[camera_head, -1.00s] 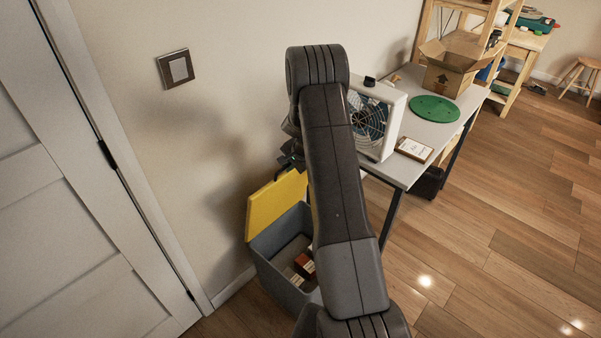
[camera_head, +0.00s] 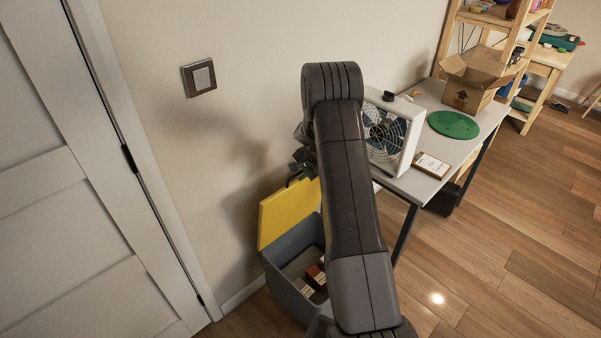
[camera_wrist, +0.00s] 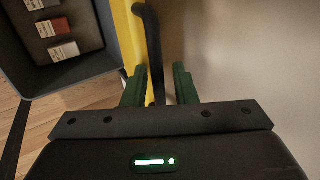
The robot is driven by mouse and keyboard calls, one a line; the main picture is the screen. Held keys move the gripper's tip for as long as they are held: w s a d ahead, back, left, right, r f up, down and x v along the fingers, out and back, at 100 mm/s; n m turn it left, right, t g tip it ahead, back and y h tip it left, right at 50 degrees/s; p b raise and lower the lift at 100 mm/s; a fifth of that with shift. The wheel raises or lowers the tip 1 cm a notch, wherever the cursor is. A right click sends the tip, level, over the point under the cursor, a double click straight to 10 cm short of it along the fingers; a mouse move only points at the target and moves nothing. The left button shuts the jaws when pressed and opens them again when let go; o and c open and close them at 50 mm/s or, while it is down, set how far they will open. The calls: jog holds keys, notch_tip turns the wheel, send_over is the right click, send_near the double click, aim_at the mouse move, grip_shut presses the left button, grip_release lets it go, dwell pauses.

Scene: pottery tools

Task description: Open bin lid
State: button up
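The grey bin (camera_head: 284,282) stands on the floor by the wall. Its yellow lid (camera_head: 289,213) is raised and stands steeply up at the wall side. The wrist view shows the lid (camera_wrist: 131,40) nearly edge-on, with its black handle (camera_wrist: 153,45) beside it. My gripper (camera_wrist: 157,70) is open, its green fingers apart, with the handle between them and the yellow lid close to the left finger. I cannot tell whether a finger touches either. In the head view my gripper (camera_head: 303,166) is near the lid's top, partly hidden by my arm.
Several small boxes (camera_wrist: 54,28) lie inside the bin. Right of it is a table (camera_head: 413,186) with a white fan (camera_head: 394,135), a green disc (camera_head: 453,124) and a cardboard box (camera_head: 467,92). A white door (camera_head: 75,200) is at left. The floor at lower right is clear.

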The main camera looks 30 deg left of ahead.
jog(key=shift+d+r, duration=0.1)
jog(key=b+v, duration=0.2)
jog(key=v, duration=1.1)
jog(key=shift+d+r, duration=0.15)
jog(key=shift+r, duration=0.1)
jog(key=p+x, duration=0.2)
jog(key=x, duration=1.2)
jog(key=shift+s, duration=0.1)
jog(key=shift+d+r, duration=0.1)
jog(key=shift+d, duration=0.05)
